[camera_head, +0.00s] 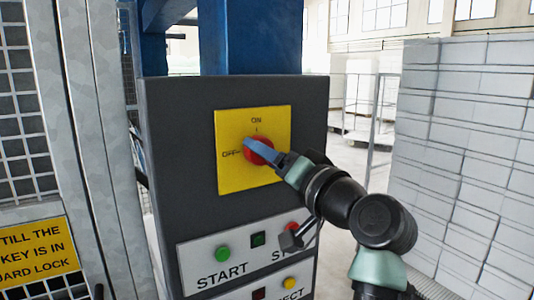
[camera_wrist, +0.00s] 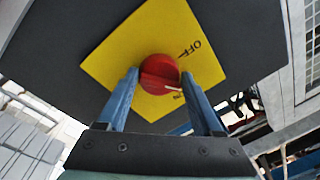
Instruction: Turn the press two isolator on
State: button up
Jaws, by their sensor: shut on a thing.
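The press isolator is a round red knob (camera_head: 264,150) on a yellow plate (camera_head: 232,178) marked ON at the top and OFF at the left. My gripper (camera_head: 257,150) reaches in from the lower right and is shut on the knob, its blue fingers partly covering it in the head view. In the wrist view, the fingers stand on either side of the red knob (camera_wrist: 159,70). A white mark on the knob's edge lies on the side of the small ON label, away from OFF. No press number is readable.
Below the plate, a grey panel (camera_head: 195,255) carries a green START button (camera_head: 222,253) and a red button (camera_head: 291,228) close under my arm. A metal guard frame (camera_head: 95,130) stands at left. Stacked pale blocks (camera_head: 462,150) rise at right.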

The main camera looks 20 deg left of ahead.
jog(key=shift+f+m+t+p, duration=0.1)
jog(key=shift+m+t+p, duration=0.3)
jog(key=shift+m+p, duration=2.3)
jog(key=shift+f+m+b, duration=0.1)
jog(key=shift+m+b, duration=0.9)
jog(key=shift+m, duration=0.2)
jog(key=o, duration=1.3)
jog(key=shift+s, duration=0.1)
jog(key=r+b+v, duration=0.1)
jog(key=b+v, duration=0.5)
jog(key=v, duration=0.6)
jog(key=shift+s+d+f, duration=0.3)
jog(key=shift+s, duration=0.05)
